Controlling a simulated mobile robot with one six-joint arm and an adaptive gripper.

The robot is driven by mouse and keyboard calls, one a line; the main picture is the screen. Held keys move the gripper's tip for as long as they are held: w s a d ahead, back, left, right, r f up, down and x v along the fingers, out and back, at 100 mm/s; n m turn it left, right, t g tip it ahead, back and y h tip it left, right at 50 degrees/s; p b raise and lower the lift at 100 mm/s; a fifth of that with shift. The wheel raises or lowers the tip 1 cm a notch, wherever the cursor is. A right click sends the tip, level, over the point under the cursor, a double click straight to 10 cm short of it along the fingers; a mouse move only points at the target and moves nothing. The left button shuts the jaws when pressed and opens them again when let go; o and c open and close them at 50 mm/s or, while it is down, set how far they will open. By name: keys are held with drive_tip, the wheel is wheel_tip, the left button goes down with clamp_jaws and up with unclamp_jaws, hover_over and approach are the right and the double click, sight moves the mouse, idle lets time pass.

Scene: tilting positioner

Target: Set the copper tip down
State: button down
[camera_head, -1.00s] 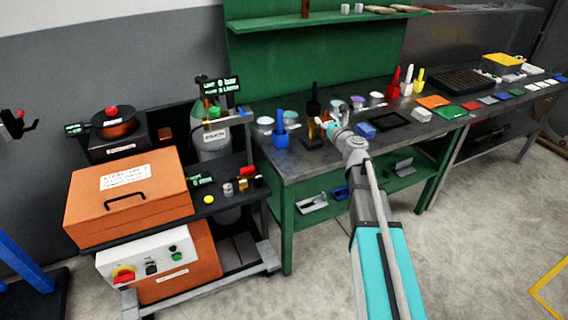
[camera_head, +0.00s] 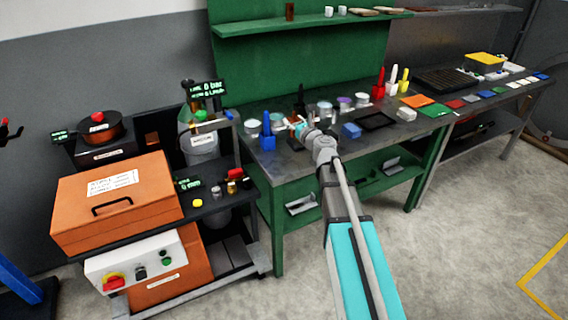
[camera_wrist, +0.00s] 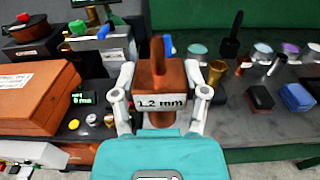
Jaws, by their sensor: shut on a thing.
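The copper tip (camera_wrist: 150,78) is a copper-brown piece with a narrow top and a white "1.2 mm" label, upright in the middle of the wrist view. My gripper (camera_wrist: 160,92) is shut on it, one grey finger at each side. In the head view my gripper (camera_head: 297,127) is over the left part of the dark bench top (camera_head: 290,165), right of a blue holder (camera_head: 267,142). The tip is too small there to make out clearly.
A brass cup-like piece (camera_wrist: 216,72) stands just right of the tip. An orange case (camera_head: 120,205) is on the cart at left.

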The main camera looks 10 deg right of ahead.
wheel_tip(320, 180, down, 10)
drive_tip(key=b, duration=0.9)
drive_tip(key=shift+a+r, duration=0.15)
drive_tip(key=shift+a, duration=0.05)
drive_tip(key=shift+b, duration=0.3)
drive_tip(key=shift+w+a+f+b, duration=0.25)
drive_tip(key=shift+w+f+b, duration=1.25)
drive_tip(key=shift+w, duration=0.65)
drive_tip(key=shift+w+a+f+b, duration=0.3)
drive_tip(key=shift+w+f+b, duration=1.2)
drive_tip(key=shift+w, duration=0.7)
drive_tip(key=shift+w+a+f+b, duration=0.25)
drive_tip(key=shift+w+f+b, duration=1.25)
drive_tip(key=shift+w, duration=0.65)
drive_tip(key=shift+w+f+b, duration=0.5)
drive_tip(key=shift+f+b, duration=0.1)
drive_tip(key=shift+f, duration=0.05)
drive_tip(key=shift+s+f+b, duration=0.1)
drive_tip(key=shift+f+b, duration=1.25)
